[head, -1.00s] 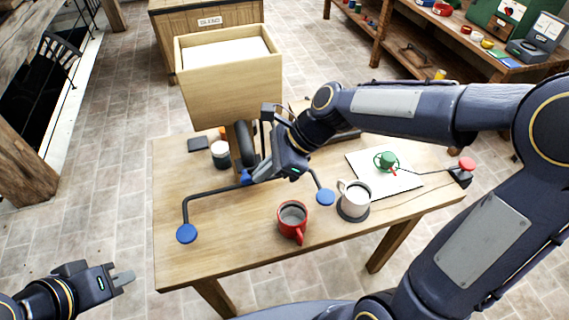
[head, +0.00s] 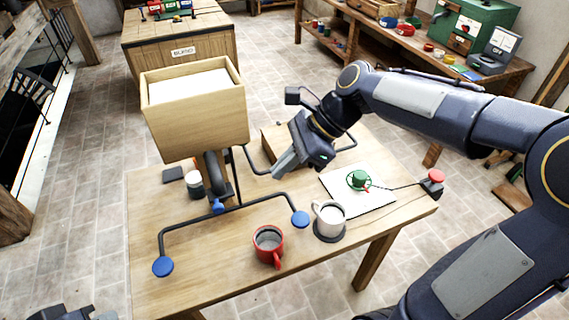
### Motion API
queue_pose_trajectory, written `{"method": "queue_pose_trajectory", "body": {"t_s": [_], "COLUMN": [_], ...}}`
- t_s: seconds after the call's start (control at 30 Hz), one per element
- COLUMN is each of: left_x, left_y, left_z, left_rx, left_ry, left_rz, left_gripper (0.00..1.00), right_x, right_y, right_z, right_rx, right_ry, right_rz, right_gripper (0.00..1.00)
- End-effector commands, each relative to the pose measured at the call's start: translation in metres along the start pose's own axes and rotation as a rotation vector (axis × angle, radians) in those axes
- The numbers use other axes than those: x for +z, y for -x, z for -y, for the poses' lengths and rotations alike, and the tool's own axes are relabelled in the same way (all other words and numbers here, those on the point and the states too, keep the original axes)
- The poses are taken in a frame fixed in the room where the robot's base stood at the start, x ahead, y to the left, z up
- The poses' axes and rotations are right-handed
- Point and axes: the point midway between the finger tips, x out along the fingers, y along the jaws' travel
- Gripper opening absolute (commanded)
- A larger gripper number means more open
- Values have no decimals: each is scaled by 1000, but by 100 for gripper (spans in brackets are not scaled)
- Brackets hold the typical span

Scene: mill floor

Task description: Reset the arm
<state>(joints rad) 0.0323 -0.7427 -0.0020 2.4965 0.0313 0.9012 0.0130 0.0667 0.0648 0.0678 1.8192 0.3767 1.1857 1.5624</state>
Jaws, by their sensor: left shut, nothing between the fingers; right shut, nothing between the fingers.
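My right gripper (head: 284,168) is shut and empty. It hangs above the wooden table, right of the hopper stand and clear of the bent dark bar (head: 262,205). The bar has a blue hub (head: 218,206) in the middle and a blue round pad at its left end (head: 162,267) and right end (head: 300,219). My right arm reaches in from the right edge. My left gripper (head: 98,315) only just shows at the bottom left edge; it is shut, and most of it is cut off.
A wooden hopper (head: 200,120) with white contents stands over the table (head: 215,285).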

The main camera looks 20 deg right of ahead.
Motion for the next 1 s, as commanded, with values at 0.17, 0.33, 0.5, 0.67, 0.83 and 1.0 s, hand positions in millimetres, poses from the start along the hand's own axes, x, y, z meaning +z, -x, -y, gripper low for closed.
{"method": "queue_pose_trajectory", "body": {"t_s": [0.17,0.33,0.5,0.67,0.83,1.0], "left_x": [0,0,0,0,0,0], "left_y": [0,0,0,0,0,0], "left_z": [0,0,0,0,0,0], "left_rx": [0,0,0,0,0,0], "left_ry": [0,0,0,0,0,0], "left_rz": [0,0,0,0,0,0], "left_gripper": [0,0,0,0,0,0], "right_x": [0,0,0,-2,-23,-56], "right_y": [4,4,4,7,20,21], "right_z": [0,0,0,-8,-50,-104], "right_rx": [1,1,1,-19,-100,-152], "right_ry": [0,0,0,66,454,1012], "right_rz": [0,0,0,-14,-118,-306], "right_gripper": [0,0,0,0,0,0]}}
